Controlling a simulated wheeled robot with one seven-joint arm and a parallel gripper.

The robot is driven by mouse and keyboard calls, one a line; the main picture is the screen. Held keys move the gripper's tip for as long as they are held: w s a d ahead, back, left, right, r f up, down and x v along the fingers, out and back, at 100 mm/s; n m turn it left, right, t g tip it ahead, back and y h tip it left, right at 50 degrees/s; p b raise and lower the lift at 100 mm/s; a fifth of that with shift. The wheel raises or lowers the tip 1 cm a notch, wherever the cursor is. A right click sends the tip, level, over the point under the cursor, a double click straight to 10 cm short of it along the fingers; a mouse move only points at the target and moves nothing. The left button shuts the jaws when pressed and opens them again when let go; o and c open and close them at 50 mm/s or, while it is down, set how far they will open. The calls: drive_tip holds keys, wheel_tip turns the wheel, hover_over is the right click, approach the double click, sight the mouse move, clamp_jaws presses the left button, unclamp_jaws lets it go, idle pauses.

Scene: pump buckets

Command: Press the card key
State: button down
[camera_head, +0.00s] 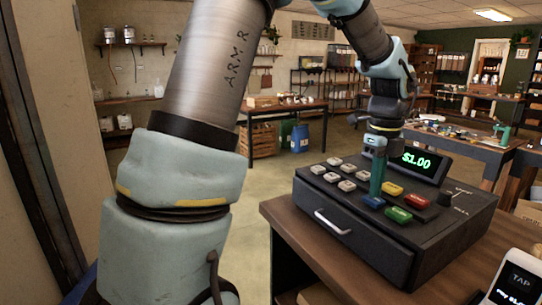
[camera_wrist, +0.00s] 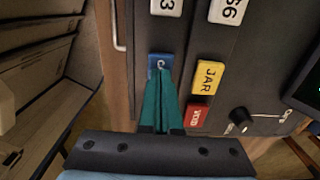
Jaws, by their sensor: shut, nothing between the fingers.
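A black cash register (camera_head: 345,223) has keys on its sloped top. My gripper (camera_head: 376,192) is shut and empty, its teal fingers pointing down at the blue key (camera_head: 373,202). In the wrist view the fingertips (camera_wrist: 163,72) overlap the blue key (camera_wrist: 159,61), whose label is mostly covered. I cannot tell whether the tips touch it or whether it is the card key. The yellow key (camera_wrist: 208,77) reads JAR and the red key (camera_wrist: 195,116) reads VOID. A green key (camera_head: 398,214) sits beside the blue one; my fingers hide it in the wrist view.
The register's display (camera_head: 416,161) reads $1.00. Pale number keys (camera_head: 347,185) lie left of the coloured keys, and a black knob (camera_wrist: 240,116) lies to the right. The register stands on a wooden counter (camera_head: 283,214).

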drive_tip(key=shift+r+p, duration=2.75)
drive_tip(key=shift+r, duration=0.45)
drive_tip(key=shift+f, duration=0.1)
drive_tip(key=shift+w+a+f+n, duration=0.1)
drive_tip(key=shift+a+n, duration=0.2)
drive_tip(key=s+a+f+n, duration=0.1)
drive_tip(key=a+f+n, duration=0.1)
drive_tip(key=a+n, duration=0.7)
drive_tip(key=s+a+f+n+t, duration=0.1)
drive_tip(key=a+f+n, duration=0.1)
drive_tip(key=a+n, duration=0.8)
drive_tip(key=s+a+f+n, duration=0.2)
drive_tip(key=a+f+n, duration=0.1)
drive_tip(key=a+n, duration=0.6)
drive_tip(key=shift+a+n+t, duration=0.3)
drive_tip(key=shift+a, duration=0.5)
